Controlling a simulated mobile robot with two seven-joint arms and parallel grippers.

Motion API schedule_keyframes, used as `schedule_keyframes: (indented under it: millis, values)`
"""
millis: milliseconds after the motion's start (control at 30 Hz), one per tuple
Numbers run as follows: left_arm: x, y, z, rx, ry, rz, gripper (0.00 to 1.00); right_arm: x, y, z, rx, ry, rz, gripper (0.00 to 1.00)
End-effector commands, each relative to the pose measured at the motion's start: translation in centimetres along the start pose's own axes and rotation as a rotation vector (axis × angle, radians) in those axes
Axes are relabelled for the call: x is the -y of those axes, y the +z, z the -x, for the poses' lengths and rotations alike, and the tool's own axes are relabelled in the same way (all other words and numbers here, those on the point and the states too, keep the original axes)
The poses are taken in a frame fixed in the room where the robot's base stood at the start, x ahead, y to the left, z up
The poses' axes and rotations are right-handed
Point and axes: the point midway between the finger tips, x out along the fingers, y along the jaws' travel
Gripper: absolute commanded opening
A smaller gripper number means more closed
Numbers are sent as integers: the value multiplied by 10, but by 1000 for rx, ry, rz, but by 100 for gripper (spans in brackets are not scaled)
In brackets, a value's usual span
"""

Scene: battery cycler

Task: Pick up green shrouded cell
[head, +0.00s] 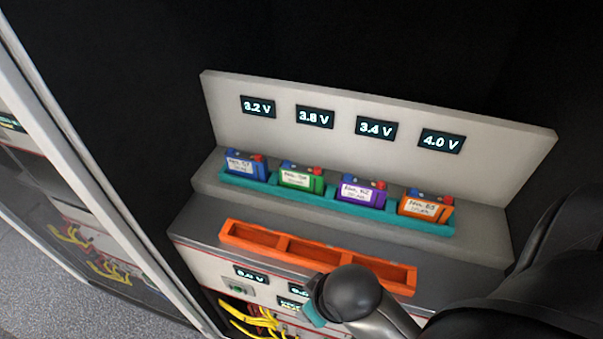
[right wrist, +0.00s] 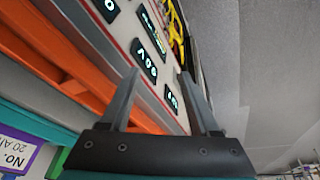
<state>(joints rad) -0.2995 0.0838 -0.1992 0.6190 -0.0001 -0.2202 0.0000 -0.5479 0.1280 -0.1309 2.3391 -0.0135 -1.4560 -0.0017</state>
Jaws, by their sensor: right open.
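The green shrouded cell (head: 300,178) stands upright in the teal rack (head: 262,188), second from the left, under the 3.8 V display (head: 314,117). It has a white label and a red terminal on top. My left gripper is not in view.
Blue (head: 246,164), purple (head: 363,192) and orange (head: 426,206) cells share the rack. An empty orange tray (head: 277,245) with compartments lies in front of it. The display panel (head: 230,95) rises behind. Yellow cables (head: 262,320) hang on the cabinet front.

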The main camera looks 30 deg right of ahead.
Motion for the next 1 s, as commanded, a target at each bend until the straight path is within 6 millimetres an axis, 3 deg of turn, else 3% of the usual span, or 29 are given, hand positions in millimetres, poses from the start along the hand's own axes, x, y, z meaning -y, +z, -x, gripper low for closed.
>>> schedule_keyframes:
  millis: [67,100,233,367,500,633,700,800,900,1000]
  values:
    - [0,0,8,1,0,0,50,-7,-17,27,-50,24,16,62]
    - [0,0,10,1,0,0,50,-17,-40,41,-127,68,51,62]
    - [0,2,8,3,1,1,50,-40,-101,48,-338,191,162,62]
    - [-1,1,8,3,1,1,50,-57,-163,72,-558,317,293,62]
    - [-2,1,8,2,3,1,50,-63,-234,118,-840,479,497,62]
    - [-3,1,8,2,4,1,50,-49,-292,176,-1130,648,766,62]
    - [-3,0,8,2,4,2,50,-34,-313,206,-1272,733,933,62]
    - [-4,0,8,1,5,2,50,-6,-328,241,-1450,842,1200,62]
    - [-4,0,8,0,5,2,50,21,-329,260,-1582,930,1500,62]
    - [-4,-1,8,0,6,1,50,41,-321,262,-1658,989,1833,62]
